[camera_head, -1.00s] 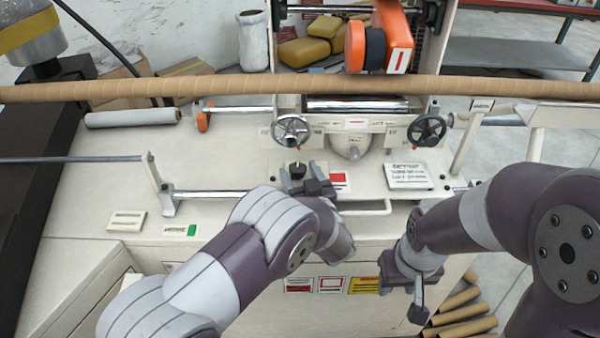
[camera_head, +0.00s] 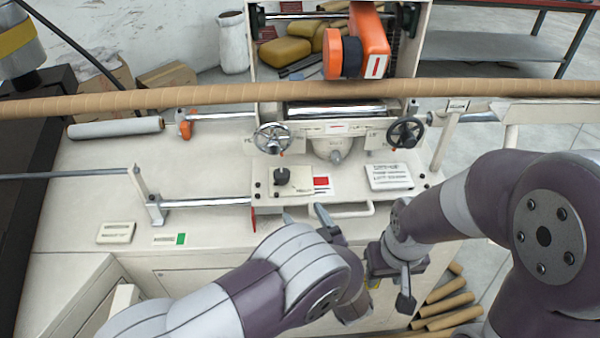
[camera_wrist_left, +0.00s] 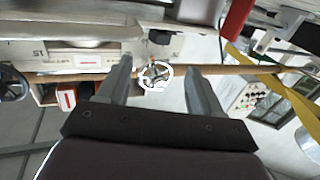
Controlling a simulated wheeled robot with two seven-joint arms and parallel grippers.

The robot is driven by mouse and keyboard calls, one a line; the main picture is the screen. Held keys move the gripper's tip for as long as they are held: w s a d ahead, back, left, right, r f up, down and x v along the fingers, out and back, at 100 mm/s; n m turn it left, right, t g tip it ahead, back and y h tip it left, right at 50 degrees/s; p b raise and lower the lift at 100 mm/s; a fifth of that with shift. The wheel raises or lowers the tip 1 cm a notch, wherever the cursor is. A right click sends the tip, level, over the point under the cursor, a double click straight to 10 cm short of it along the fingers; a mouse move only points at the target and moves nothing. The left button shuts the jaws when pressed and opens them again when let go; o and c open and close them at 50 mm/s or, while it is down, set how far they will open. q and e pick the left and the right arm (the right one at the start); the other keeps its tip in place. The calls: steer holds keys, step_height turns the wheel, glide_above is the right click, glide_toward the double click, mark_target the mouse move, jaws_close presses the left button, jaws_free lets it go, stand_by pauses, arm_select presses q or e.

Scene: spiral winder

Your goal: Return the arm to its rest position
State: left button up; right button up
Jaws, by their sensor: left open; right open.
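My left gripper (camera_head: 306,215) is open and empty in the head view. Its fingertips are just in front of the winder's panel, below the black knob (camera_head: 281,176) and apart from it. Its two fingers (camera_wrist_left: 158,88) show spread in the left wrist view, with nothing between them but the machine far behind. My right gripper (camera_head: 404,290) hangs low in front of the machine's right side, pointing down and empty; its fingers are small and partly hidden there. My left arm comes in from the lower left and my right arm from the right.
A long brown cardboard tube (camera_head: 200,95) lies across the machine at the back. Two handwheels (camera_head: 272,138) (camera_head: 405,132) and a front rail (camera_head: 340,211) stick out near my grippers. Several short tubes (camera_head: 445,305) lie on the floor at lower right.

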arm_select(q)
steer(key=w+a+r+m+g+h+p, duration=0.2)
steer(key=w+a+r+g+h+p, duration=0.25)
steer(key=w+h, duration=0.2)
steer(key=s+a+r+m+g+p, duration=0.1)
steer(key=s+a+r+m+g, duration=0.1)
steer(key=s+a+g, duration=0.9)
steer(key=s+a+r, duration=0.1)
steer(key=s+a, duration=0.6)
steer(key=s, duration=0.3)
steer(key=shift+s+a+y+p, duration=0.35)
steer(key=shift+s, duration=0.05)
steer(key=shift+r, duration=0.15)
